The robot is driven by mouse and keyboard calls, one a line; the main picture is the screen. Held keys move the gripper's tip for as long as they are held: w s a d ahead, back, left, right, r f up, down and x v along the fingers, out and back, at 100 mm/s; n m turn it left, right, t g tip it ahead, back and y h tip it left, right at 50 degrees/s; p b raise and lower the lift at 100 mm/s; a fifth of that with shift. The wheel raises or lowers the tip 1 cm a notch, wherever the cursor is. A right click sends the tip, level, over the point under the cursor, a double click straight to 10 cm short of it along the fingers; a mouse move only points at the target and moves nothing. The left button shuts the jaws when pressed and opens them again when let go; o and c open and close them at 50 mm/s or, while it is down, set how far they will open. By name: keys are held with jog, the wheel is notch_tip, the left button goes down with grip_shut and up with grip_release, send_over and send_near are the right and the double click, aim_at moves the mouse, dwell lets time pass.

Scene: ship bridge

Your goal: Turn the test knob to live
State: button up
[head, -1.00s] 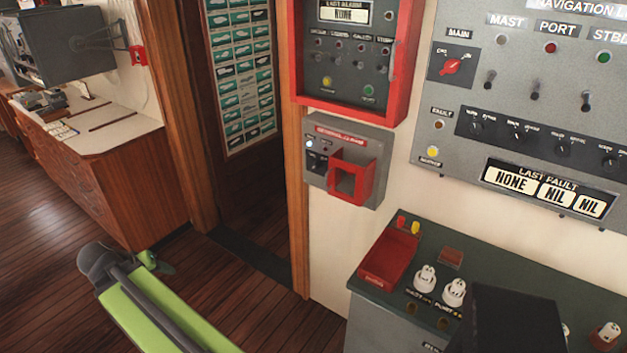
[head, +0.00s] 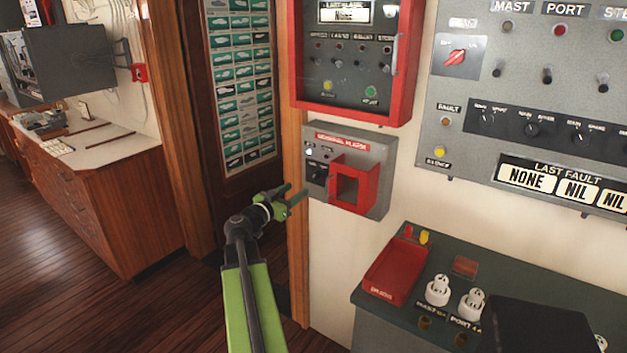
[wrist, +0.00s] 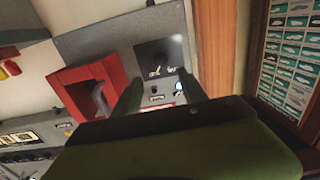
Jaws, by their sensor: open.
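The grey general alarm box (head: 381,160) is on the wall beside the doorway. Its small black test knob (head: 317,173) is at the box's left, beside a red guard frame (head: 371,185). The wrist view shows the box upside down, with the knob's dark plate (wrist: 158,54) and two small white labels. I cannot tell which label the knob points to. My gripper (head: 297,193) is open and empty, just left of and slightly below the knob. In the wrist view its fingertips (wrist: 160,86) are apart and short of the plate, roughly on either side of it.
A white lamp (head: 309,152) is lit above the knob. A red-framed alarm panel (head: 408,75) hangs above the box. A green-topped console (head: 425,268) with a red tray (head: 395,272) stands below right. The wooden door frame (head: 296,245) is close behind my arm.

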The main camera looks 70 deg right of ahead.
aim_at(312, 178)
jog(key=x, duration=1.1)
jog(key=shift+d, duration=0.1)
grip_shut()
